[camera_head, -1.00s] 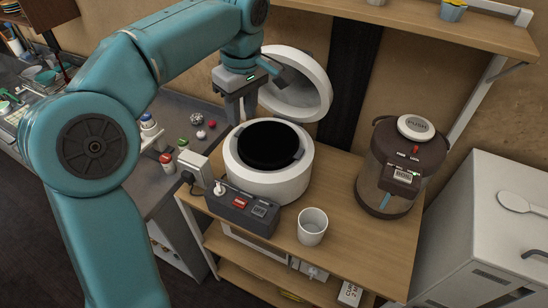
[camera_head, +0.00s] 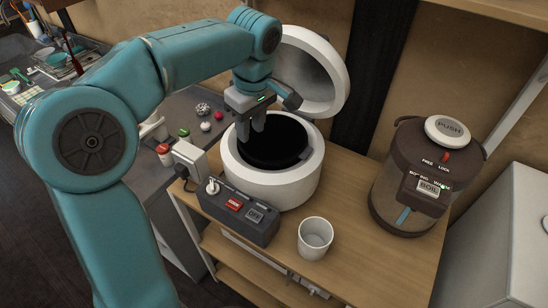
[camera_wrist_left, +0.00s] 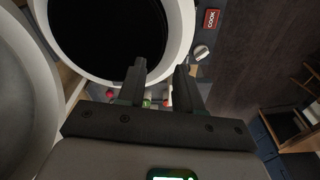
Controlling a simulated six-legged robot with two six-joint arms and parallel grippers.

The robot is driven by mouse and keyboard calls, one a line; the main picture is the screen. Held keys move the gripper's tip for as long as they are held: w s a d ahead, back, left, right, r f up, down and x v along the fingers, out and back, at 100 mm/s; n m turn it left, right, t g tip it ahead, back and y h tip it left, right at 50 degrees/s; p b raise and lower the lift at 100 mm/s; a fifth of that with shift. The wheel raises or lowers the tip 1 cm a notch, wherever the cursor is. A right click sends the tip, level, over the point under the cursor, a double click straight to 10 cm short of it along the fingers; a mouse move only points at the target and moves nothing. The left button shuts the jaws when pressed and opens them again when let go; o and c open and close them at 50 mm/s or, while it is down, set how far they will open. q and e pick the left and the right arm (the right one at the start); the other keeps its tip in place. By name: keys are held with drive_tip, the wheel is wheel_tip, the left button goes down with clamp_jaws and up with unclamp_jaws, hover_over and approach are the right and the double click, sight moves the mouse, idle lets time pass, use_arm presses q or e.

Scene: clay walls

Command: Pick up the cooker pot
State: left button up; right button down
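The cooker pot (camera_head: 276,152) is black and sits inside the round white cooker (camera_head: 272,187), whose lid (camera_head: 312,72) stands open behind it. The pot's dark inside (camera_wrist_left: 105,35) fills the upper left of the left wrist view. My left gripper (camera_head: 256,130) points down at the pot's back-left rim and hides part of it. In the left wrist view its two fingers (camera_wrist_left: 160,82) are apart with nothing gripped; one overlaps the pot's edge and the other lies beyond the white rim. I cannot tell whether they touch it. My right gripper is out of view.
A control box (camera_head: 237,213) with a red button stands in front of the cooker. A white cup (camera_head: 315,238) is at front right, and a brown water boiler (camera_head: 408,185) is further right. A white plug box (camera_head: 189,159) is at the left.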

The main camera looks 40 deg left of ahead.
sight(249, 154)
use_arm(q)
drive_tip(key=f, duration=0.2)
drive_tip(key=a+f, duration=0.1)
drive_tip(key=f, duration=0.5)
drive_tip(key=shift+a+f+p, duration=0.15)
drive_tip(key=shift+p, duration=0.15)
drive_tip(key=shift+s, duration=0.15)
clamp_jaws()
idle(0.9)
